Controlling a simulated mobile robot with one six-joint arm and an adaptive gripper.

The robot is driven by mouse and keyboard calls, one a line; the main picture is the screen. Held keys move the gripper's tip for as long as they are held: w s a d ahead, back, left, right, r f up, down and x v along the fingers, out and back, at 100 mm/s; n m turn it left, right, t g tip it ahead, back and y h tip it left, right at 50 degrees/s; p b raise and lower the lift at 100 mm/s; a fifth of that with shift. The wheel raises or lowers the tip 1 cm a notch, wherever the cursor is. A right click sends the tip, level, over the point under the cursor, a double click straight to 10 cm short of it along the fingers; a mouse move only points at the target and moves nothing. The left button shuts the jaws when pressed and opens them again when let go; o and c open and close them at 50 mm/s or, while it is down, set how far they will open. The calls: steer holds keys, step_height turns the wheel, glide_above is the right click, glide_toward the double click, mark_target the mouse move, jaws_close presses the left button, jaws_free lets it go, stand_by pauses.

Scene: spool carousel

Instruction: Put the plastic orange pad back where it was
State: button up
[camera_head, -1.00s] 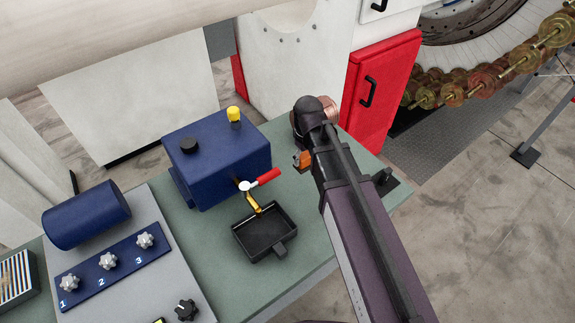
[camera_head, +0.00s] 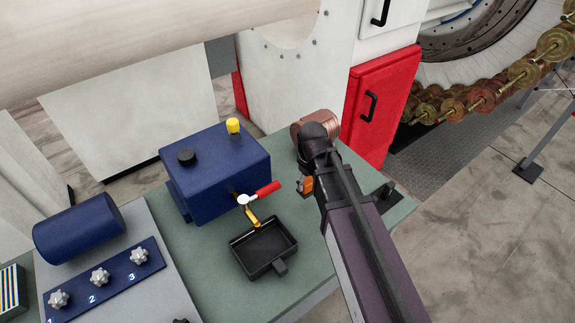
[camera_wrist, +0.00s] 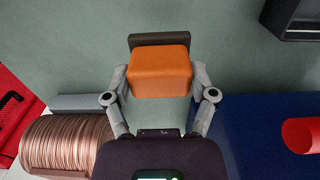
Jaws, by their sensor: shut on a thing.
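The orange pad (camera_wrist: 160,80) is a block with rounded edges, held between the two grey fingers of my gripper (camera_wrist: 158,72) in the wrist view. A dark flat piece (camera_wrist: 160,41) shows just beyond the pad; I cannot tell whether it belongs to the pad. In the head view the pad (camera_head: 306,187) is a small orange patch beside my dark arm, which hides most of my gripper. The pad is over the green bench top (camera_head: 205,262), between the blue box and a small black fixture (camera_head: 387,194). I cannot tell whether it touches the bench.
A copper wire spool (camera_head: 326,125) stands behind my wrist. The blue box (camera_head: 218,170) has a red-handled tap (camera_head: 268,188) above a black tray (camera_head: 264,246). A red cabinet (camera_head: 382,100) stands behind the bench. Bare bench lies between the tray and my arm.

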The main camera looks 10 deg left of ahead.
steer(key=w+a, duration=0.2)
steer(key=w, duration=0.1)
steer(key=w+a, duration=0.3)
steer(key=w+a+f+b, duration=0.1)
steer(key=w+a, duration=0.2)
steer(key=w, duration=0.1)
steer(key=shift+a+f, duration=0.1)
steer(key=shift+a, duration=0.15)
steer(key=shift+w, duration=0.15)
steer(key=shift+w+a, duration=0.2)
steer(key=shift+w, duration=0.05)
steer(key=shift+w+a+f+b, duration=0.2)
steer(key=shift+f+b, duration=1.65)
steer(key=shift+b, duration=0.05)
steer(key=shift+f, duration=0.2)
steer(key=o, duration=0.9)
steer(key=shift+r, duration=0.1)
steer(key=shift+r, duration=0.2)
